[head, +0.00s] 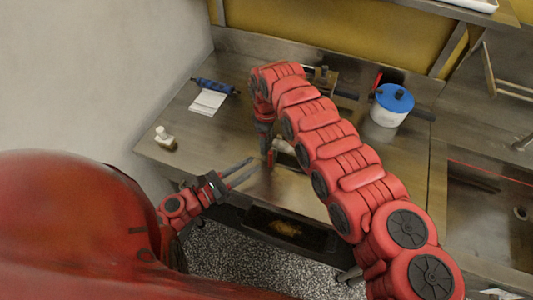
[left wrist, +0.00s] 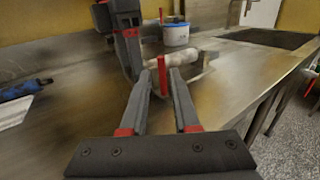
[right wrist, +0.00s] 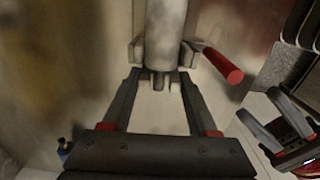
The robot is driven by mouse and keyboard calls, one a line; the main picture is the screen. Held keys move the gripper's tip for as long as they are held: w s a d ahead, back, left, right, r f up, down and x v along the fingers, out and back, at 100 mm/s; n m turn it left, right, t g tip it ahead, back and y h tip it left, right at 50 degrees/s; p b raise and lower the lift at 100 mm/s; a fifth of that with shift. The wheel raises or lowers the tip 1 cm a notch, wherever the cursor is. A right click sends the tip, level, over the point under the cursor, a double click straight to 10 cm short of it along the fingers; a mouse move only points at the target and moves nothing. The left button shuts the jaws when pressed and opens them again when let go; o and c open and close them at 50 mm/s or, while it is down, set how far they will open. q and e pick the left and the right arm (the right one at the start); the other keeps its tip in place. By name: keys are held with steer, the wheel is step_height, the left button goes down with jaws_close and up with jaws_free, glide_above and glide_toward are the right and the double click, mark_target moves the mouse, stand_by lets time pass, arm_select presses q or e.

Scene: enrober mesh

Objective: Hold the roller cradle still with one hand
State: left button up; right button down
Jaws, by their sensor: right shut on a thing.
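The roller cradle (right wrist: 162,88) shows in the right wrist view under a pale grey roller (right wrist: 165,28), with a red handle (right wrist: 222,65) to its right. My right gripper (right wrist: 159,76) is shut on the cradle's near end, one finger on each side. In the head view my right arm hides most of the cradle (head: 285,155). My left gripper (head: 254,166) is open and empty, left of the cradle and apart from it. In the left wrist view the red handle (left wrist: 161,75) and roller (left wrist: 180,65) appear beyond its fingertips.
A blue-lidded white tub (head: 390,112) stands at the back right. A blue roll (head: 213,85), white paper (head: 207,102) and small white bottle (head: 163,138) lie left. A dark tray (head: 285,228) with brown bits sits below the front edge. Bare metal surrounds the left gripper.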

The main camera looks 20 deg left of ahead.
mark_target(283, 146)
arm_select(q)
steer(key=shift+s+a, duration=0.2)
steer(key=shift+s, duration=0.25)
steer(key=x, duration=1.2)
steer(key=shift+s, duration=0.1)
jaws_close()
steer(key=shift+d, duration=0.1)
stand_by(0.8)
